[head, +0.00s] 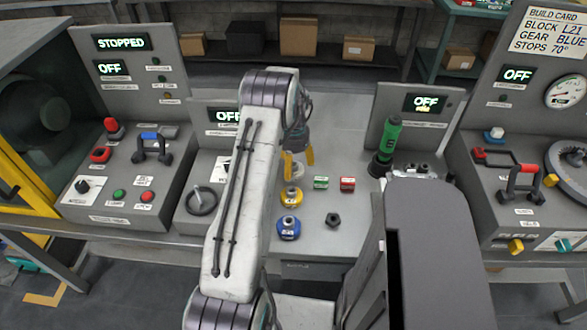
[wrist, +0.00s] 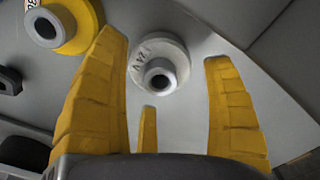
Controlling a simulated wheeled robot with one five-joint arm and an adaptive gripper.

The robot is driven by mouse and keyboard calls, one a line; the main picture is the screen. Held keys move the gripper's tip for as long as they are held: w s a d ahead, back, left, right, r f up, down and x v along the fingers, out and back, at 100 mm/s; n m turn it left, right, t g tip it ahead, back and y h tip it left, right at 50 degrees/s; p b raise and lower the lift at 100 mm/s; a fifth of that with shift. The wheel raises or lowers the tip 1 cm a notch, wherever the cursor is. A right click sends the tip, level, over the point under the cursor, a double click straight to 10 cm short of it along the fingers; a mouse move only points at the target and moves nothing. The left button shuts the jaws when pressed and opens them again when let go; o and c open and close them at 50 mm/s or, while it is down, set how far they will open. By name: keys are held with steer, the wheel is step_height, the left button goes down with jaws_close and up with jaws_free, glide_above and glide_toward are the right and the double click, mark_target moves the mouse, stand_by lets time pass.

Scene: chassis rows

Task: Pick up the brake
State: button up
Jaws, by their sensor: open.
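My gripper (head: 299,160) is open and points down over the middle bench. In the wrist view, its yellow fingers (wrist: 165,52) stand on either side of a white round piece (wrist: 158,62) with a grey hollow hub; the piece is not gripped. In the head view the white piece is largely hidden by my gripper. A yellow round piece (head: 291,197) of similar shape, also in the wrist view (wrist: 72,24), and a blue one (head: 289,228) stand nearer the front. I see no piece clearly labelled as the brake.
A green block (head: 320,183), a red block (head: 347,184) and a black nut-like piece (head: 333,219) lie to the right of the round pieces. A green and black tool (head: 388,140) stands upright further right. Control panels (head: 130,160) flank both sides.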

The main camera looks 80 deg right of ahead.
steer(key=shift+f, duration=1)
steer(key=shift+c, duration=0.4)
steer(key=shift+r, duration=0.1)
steer(key=c, duration=1)
steer(key=shift+o, duration=0.2)
